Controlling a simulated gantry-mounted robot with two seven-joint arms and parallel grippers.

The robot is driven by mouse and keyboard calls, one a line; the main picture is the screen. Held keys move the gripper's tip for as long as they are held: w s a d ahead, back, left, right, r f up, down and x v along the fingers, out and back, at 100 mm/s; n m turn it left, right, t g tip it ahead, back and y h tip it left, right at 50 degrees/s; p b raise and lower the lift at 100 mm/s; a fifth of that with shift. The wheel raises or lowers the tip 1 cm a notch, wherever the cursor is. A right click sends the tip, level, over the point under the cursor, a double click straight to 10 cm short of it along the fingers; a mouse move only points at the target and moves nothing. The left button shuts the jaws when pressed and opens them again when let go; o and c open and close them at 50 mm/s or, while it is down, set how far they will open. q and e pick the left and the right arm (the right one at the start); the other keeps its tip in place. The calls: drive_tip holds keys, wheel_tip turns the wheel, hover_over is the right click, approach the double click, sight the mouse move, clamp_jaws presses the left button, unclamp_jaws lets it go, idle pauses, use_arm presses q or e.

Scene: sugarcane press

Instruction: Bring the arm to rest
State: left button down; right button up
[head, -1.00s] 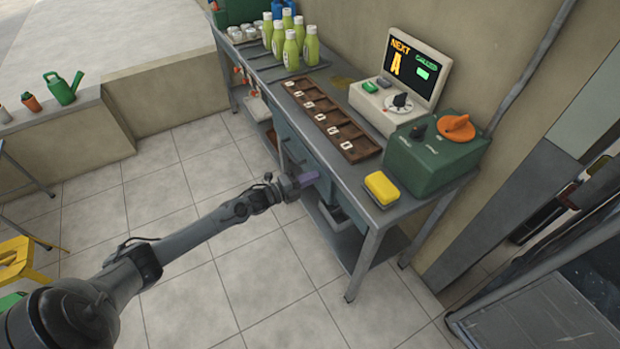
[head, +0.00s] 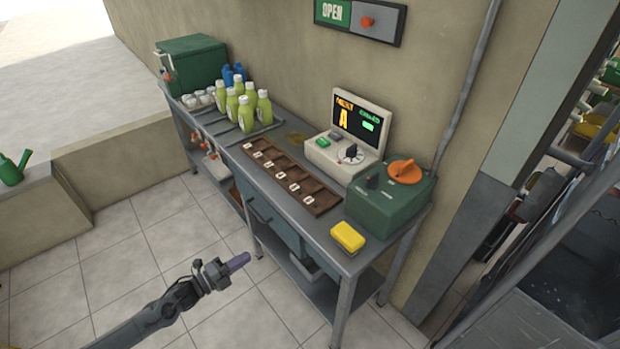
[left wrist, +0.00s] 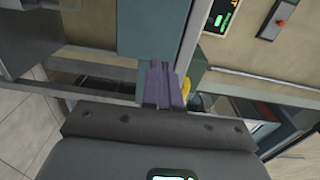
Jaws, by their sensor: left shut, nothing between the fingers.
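My left arm comes in from the bottom left in the head view. Its gripper (head: 238,262) has purple fingers and is shut and empty. It is in front of the grey workbench (head: 330,243), apart from it and below the level of its top. In the left wrist view the shut purple fingers (left wrist: 163,85) point towards the bench's blue-grey drawer front (left wrist: 150,35). My right gripper is in neither view.
The bench carries green bottles (head: 246,113), a brown compartment tray (head: 290,179), a screen device (head: 347,130), a green box with an orange knob (head: 390,195) and a yellow sponge (head: 347,236) near the front edge. The tiled floor (head: 130,250) in front is clear.

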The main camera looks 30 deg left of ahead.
use_arm(q)
drive_tip(key=s+d+r+n+g+y+p, duration=0.1)
drive_tip(key=s+d+r+n+p, duration=0.2)
drive_tip(key=d, duration=0.5)
drive_tip(key=s+d+r+n+g+y+p, duration=0.1)
drive_tip(key=s+d+r+n, duration=0.1)
drive_tip(key=d+n, duration=0.45)
drive_tip(key=s+d+r+n+g+y+p, duration=0.1)
drive_tip(key=s+d+r+n+g+p, duration=0.15)
drive_tip(key=d, duration=0.65)
drive_tip(key=s+d+r+n+g+y, duration=0.1)
drive_tip(key=s+r+n+g, duration=0.1)
drive_tip(key=s+n+g, duration=0.4)
drive_tip(key=s+r+n+g+y, duration=0.1)
drive_tip(key=s+r+n+g, duration=0.15)
drive_tip(key=s, duration=0.45)
wheel_tip(320, 180, up, 38)
drive_tip(key=m+p, duration=0.1)
drive_tip(key=p, duration=3.7)
drive_tip(key=shift+d, duration=0.2)
